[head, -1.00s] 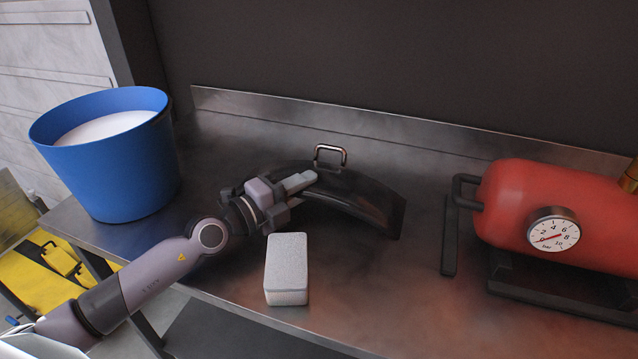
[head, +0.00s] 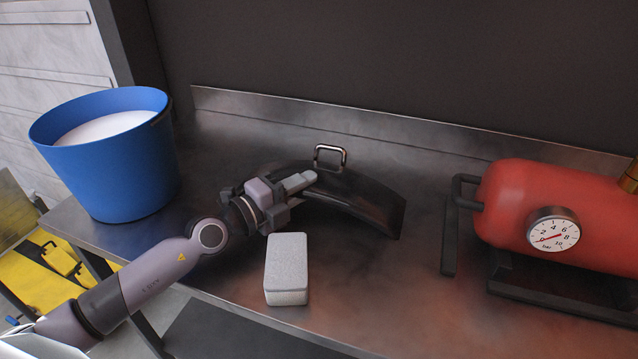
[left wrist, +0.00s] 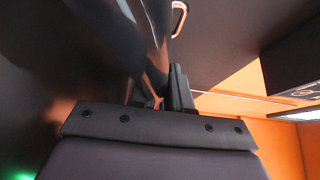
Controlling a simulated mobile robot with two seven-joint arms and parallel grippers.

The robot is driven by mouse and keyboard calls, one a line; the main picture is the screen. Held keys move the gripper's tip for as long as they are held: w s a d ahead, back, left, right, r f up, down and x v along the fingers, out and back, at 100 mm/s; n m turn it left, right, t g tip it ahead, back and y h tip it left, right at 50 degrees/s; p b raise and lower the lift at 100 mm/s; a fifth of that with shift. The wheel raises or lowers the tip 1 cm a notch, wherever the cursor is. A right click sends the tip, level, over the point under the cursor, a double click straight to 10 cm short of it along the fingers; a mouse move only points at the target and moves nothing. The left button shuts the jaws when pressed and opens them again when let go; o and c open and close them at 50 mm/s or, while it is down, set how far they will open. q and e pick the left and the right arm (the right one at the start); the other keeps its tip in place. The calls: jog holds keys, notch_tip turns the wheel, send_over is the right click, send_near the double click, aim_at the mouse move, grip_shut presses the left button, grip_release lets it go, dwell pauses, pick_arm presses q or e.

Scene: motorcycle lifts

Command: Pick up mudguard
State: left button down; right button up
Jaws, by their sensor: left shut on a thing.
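The mudguard (head: 368,200) is a black, glossy curved piece with a metal loop handle (head: 330,154) on top. It lies on the steel bench near the backboard. My left gripper (head: 300,181) reaches in from the left and is shut on the mudguard's near side, left of the handle. In the left wrist view the dark mudguard (left wrist: 115,45) runs down between the fingers (left wrist: 165,95), and part of the handle (left wrist: 179,18) shows above. The exact contact is partly hidden by the gripper. My right gripper is not in view.
A blue bucket (head: 115,165) with white contents stands at the left of the steel bench (head: 390,290). A pale grey block (head: 286,268) sits just in front of my left gripper. A red tank (head: 530,195) with a gauge stands at the right. Bench front centre is clear.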

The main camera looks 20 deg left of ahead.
pick_arm(q)
jog(key=shift+r, duration=0.15)
jog(key=shift+r, duration=0.1)
